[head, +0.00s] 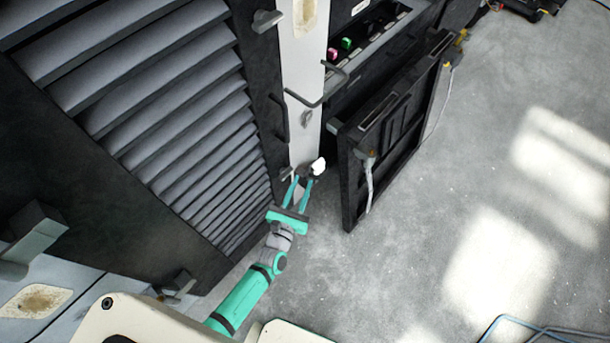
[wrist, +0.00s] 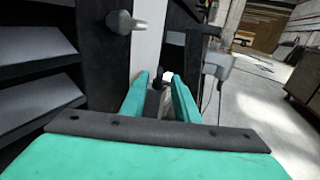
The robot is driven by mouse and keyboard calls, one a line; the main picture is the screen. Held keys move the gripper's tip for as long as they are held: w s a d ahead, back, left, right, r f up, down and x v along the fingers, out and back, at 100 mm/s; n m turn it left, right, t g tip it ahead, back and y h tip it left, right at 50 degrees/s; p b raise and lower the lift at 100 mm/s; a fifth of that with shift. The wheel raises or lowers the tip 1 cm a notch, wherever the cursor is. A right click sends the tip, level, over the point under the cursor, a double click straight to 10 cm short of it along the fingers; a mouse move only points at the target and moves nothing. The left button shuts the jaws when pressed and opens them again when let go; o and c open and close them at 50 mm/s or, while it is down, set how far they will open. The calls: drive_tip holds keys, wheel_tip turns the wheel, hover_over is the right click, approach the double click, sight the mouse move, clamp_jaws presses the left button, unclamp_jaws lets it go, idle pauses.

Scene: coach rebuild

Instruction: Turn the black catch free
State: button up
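My gripper (head: 302,180) is low at the lower end of a pale upright strip (head: 303,125), beside a louvred panel. Its two green fingers stand apart, and no contact with anything shows. In the wrist view, the gripper (wrist: 161,76) has a small dark piece (wrist: 157,82) between or just beyond its fingers; it may be the black catch, but it is too small to tell. Another catch (head: 267,20) is higher on the same panel.
The louvred panel (head: 165,105) stands close on the left. An open black door (head: 392,130) hangs to the right, with a cable beside it.

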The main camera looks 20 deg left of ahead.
sight(305, 177)
drive_tip(key=shift+s+d, duration=0.1)
drive_tip(key=shift+s, duration=2.25)
drive_tip(key=shift+s, duration=0.1)
drive_tip(key=w, duration=0.9)
drive_tip(key=shift+r, duration=0.15)
drive_tip(key=shift+a, duration=0.2)
clamp_jaws()
